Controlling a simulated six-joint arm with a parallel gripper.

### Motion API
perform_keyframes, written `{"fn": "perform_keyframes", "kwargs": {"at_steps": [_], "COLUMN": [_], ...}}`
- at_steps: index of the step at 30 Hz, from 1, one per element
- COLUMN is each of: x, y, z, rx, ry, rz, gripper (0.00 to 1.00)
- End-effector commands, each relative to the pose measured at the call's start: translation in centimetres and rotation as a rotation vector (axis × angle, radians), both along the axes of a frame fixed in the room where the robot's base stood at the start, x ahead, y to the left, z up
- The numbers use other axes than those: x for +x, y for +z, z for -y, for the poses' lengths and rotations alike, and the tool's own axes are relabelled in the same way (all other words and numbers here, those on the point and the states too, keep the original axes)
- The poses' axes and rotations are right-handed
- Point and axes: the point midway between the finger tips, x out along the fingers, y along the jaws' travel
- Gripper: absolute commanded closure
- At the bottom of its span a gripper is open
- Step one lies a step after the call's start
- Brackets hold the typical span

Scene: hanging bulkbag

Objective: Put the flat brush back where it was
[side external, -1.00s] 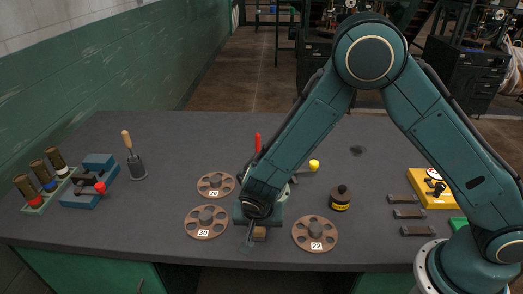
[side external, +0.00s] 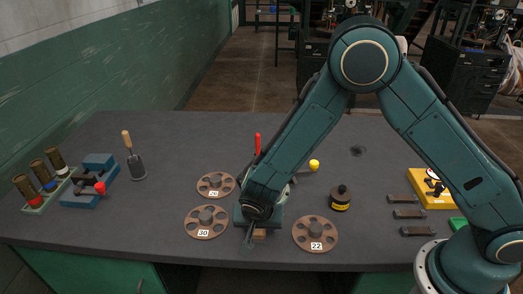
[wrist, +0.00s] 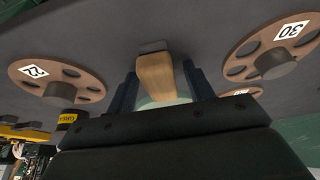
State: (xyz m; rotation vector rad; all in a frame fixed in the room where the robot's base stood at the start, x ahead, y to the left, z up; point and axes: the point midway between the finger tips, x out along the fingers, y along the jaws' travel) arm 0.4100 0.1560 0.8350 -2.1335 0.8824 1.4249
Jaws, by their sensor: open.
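My gripper (side external: 249,243) is low over the front middle of the table, between two brown discs. In the wrist view its two dark fingers (wrist: 155,90) stand apart, open, on either side of a wooden piece with a dark grey end (wrist: 155,77). This looks like the flat brush, but I cannot be sure. In the side view a small wooden part (side external: 260,234) shows beside the fingers; the rest is hidden by my gripper. Whether a finger touches the wood cannot be told.
Discs marked 30 (side external: 206,222) and 22 (side external: 315,233) flank my gripper. A wooden-handled tool (side external: 133,157) and a blue block (side external: 91,182) are at left. The back of the table is mostly clear.

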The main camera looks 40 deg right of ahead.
Motion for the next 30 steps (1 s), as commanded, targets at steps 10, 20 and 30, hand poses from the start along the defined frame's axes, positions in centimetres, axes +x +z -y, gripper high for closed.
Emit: {"fn": "perform_keyframes", "kwargs": {"at_steps": [10, 20, 30], "x": [-0.5, -1.7, -2.9], "y": [2.0, 6.3, 10.3], "z": [-0.6, -1.8, -3.0], "rx": [0.001, 0.001, 0.0], "ry": [0.002, 0.002, 0.003], "rz": [0.002, 0.002, 0.003], "gripper": [0.48, 0.48, 0.48]}}
